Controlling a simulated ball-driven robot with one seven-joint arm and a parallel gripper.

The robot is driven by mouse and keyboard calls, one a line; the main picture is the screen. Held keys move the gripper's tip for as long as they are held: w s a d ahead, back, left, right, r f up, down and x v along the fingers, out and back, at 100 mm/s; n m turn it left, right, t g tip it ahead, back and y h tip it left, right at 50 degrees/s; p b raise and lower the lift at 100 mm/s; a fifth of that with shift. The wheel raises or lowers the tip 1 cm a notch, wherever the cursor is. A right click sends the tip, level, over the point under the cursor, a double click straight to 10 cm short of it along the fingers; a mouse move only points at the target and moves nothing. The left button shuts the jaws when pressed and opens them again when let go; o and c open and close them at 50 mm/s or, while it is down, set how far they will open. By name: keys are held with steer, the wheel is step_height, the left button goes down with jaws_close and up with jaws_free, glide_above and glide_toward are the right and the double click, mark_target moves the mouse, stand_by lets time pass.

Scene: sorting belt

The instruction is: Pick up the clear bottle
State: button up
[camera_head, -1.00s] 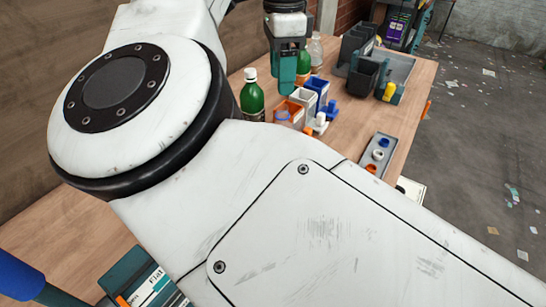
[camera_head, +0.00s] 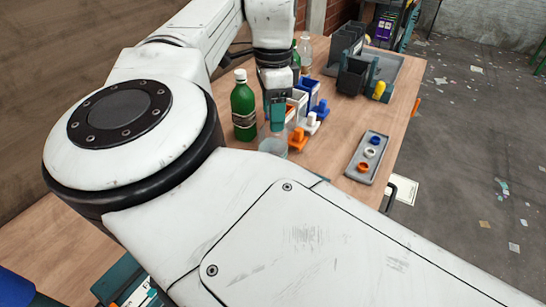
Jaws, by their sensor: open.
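The clear bottle (camera_head: 306,54) stands upright on the wooden table, behind my gripper and a little to its right, partly hidden by my arm. My gripper (camera_head: 277,119) points down with teal fingers, open, just right of the near green bottle (camera_head: 244,110). It is apart from the clear bottle and closer to me. No held object shows between the fingers, though the gap is hard to see from here. A second green bottle (camera_head: 296,58) shows partly behind my wrist, beside the clear bottle.
A clear cup (camera_head: 273,147) stands just in front of my gripper. Small bins, including a blue one (camera_head: 308,91), and orange, white and blue pieces stand to its right. A grey tray with rings (camera_head: 362,175) lies near the right edge. Dark bins (camera_head: 352,75) stand farther back.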

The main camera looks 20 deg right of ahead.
steer(key=shift+c, duration=0.5)
jaws_close()
